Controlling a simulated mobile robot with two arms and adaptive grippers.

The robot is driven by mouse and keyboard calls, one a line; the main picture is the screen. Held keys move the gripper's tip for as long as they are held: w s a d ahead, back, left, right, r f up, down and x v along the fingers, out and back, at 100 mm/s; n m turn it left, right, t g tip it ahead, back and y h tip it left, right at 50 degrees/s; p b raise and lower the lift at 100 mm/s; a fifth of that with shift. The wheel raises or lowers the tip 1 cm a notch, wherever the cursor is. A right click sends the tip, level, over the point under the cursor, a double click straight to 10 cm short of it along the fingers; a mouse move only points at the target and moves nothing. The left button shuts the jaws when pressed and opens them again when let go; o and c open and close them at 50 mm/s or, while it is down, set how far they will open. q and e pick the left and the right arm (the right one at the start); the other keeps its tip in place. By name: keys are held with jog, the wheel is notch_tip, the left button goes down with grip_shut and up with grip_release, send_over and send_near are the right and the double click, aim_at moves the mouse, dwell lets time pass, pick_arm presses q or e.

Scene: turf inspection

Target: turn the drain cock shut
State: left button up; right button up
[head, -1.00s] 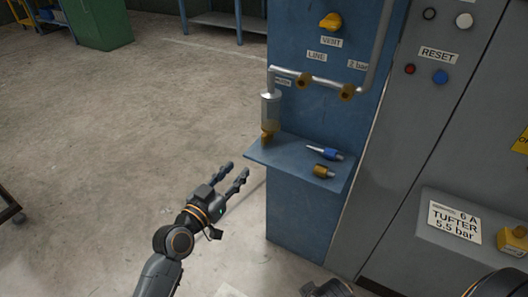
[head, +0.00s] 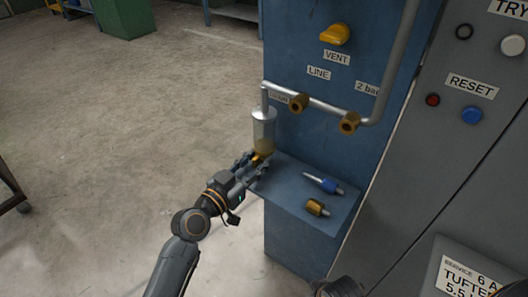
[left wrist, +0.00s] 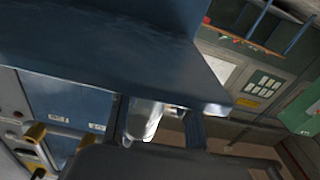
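The drain cock (head: 262,157) is a small yellow-orange piece at the foot of the clear filter bowl (head: 263,132), above the left end of the blue shelf. My left gripper (head: 255,166) is at the cock, with one finger on each side of it. In the left wrist view the fingers stand apart around the pale bowl (left wrist: 143,120); the cock cannot be made out there. Whether a finger touches the cock is not clear. A dark part of my right arm or gripper shows at the bottom edge of the head view; its fingers are hidden.
A metal pipe with brass knobs (head: 348,123) and a yellow vent handle (head: 335,34) are above. A grey panel (head: 430,190) stands right.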

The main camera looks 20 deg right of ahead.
jog(key=shift+f, duration=0.1)
pick_arm(q)
jog(key=shift+c, duration=0.4)
grip_shut()
pick_arm(e)
jog(key=shift+a, duration=0.1)
